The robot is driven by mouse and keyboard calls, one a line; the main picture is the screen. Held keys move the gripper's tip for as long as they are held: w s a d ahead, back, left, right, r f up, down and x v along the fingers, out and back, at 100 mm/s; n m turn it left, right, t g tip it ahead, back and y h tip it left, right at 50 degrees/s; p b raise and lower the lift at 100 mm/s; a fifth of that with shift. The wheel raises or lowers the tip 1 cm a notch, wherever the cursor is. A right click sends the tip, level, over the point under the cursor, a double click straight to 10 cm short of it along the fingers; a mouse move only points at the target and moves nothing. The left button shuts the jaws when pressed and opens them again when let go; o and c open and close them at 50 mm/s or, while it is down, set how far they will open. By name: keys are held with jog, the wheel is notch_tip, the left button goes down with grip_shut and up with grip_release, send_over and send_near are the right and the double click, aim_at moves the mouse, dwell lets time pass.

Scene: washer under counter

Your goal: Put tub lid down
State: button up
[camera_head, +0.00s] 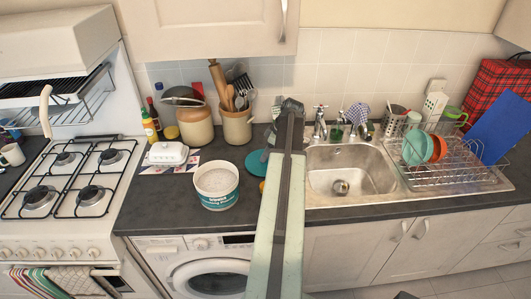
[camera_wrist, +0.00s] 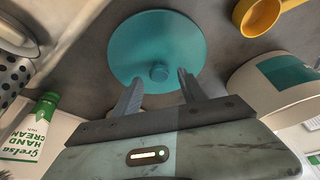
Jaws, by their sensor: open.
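The tub lid (camera_wrist: 150,40) is a round teal disc with a small knob (camera_wrist: 159,72) near its edge closest to my gripper in the wrist view. It appears to lie flat on the dark counter. In the head view the lid (camera_head: 255,163) shows partly, left of my arm, which hides the rest. My gripper (camera_wrist: 158,80) is open, with one finger on each side of the knob; I cannot tell whether either finger touches it. The open white tub (camera_head: 216,182) with a teal band stands left of the lid in the head view, filled with white powder.
A yellow scoop (camera_wrist: 262,14) lies beside the lid. A green and white hand cream tube (camera_wrist: 35,128) is at the left of the wrist view. A crock of utensils (camera_head: 236,127) stands behind, and the sink (camera_head: 350,170) is to the right.

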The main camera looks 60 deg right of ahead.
jog(key=a+p+v, duration=0.1)
jog(key=p+v, duration=0.8)
jog(key=v, duration=0.1)
jog(key=shift+s+d+r, duration=0.2)
jog(key=shift+d+r, duration=0.15)
jog(key=shift+d, duration=0.15)
